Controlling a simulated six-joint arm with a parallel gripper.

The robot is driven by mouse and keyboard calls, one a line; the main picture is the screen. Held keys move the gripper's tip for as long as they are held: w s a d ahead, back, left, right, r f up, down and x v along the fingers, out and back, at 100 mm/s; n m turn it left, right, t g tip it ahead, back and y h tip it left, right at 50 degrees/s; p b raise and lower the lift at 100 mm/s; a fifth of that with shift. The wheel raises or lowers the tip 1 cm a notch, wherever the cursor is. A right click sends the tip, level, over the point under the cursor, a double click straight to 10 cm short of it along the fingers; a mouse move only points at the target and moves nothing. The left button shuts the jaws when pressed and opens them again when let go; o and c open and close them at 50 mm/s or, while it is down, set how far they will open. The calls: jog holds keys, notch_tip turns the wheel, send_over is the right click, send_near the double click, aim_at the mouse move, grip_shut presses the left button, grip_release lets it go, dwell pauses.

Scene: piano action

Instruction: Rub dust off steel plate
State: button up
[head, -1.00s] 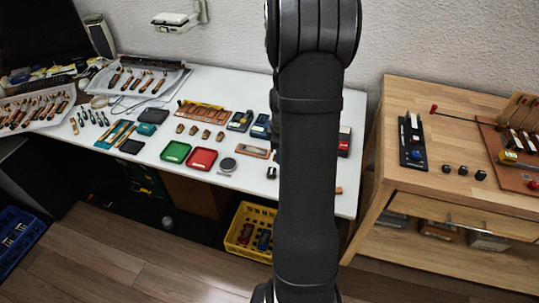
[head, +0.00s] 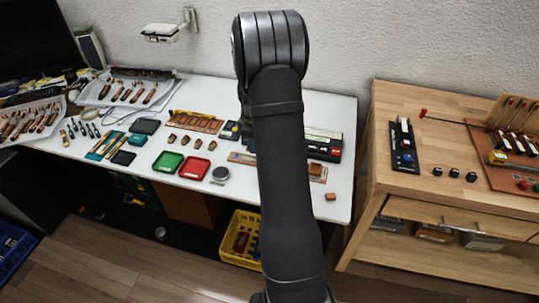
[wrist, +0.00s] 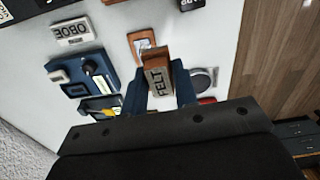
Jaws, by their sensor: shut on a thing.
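My gripper (wrist: 158,84) is shut on a brown wooden block marked FELT (wrist: 156,78), held between its two dark blue fingers above the white table. A small wood-framed piece with a pale, shiny middle (wrist: 142,44) lies on the table just beyond the block; it may be the steel plate, but I cannot tell for sure. The block partly covers its near side. A grey round dish (wrist: 203,80) lies right of the gripper and shows in the head view (head: 220,174). In the head view my arm hides the gripper and the block. Dust is too small to make out.
On the white table (head: 270,200) are a green tray (head: 168,162), a red tray (head: 194,169) and a small brown block (head: 331,196). Blue holders (wrist: 92,75) lie left of the gripper. A wooden cabinet (head: 450,200) stands right, a yellow crate (head: 240,238) below.

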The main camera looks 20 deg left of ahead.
send_near(238, 156)
jog(key=shift+s+f, duration=0.2)
jog(key=shift+f, duration=3.1)
jog(key=shift+w+d, duration=0.1)
jog(key=shift+d, duration=0.2)
jog(key=shift+c, duration=0.3)
jog(key=shift+d+f, duration=0.25)
jog(key=shift+d, duration=3.95)
jog(key=shift+a+r, duration=0.1)
jog(key=shift+a, duration=2.15)
jog(key=shift+a+f, duration=0.2)
jog(key=shift+a, duration=0.95)
jog(key=shift+a+r, duration=0.25)
jog(key=shift+a, duration=0.55)
jog(key=shift+a+f, duration=0.15)
jog(key=shift+a, duration=0.15)
notch_tip(238, 156, up, 8)
jog(key=shift+r, duration=0.25)
jog(key=shift+f, duration=0.2)
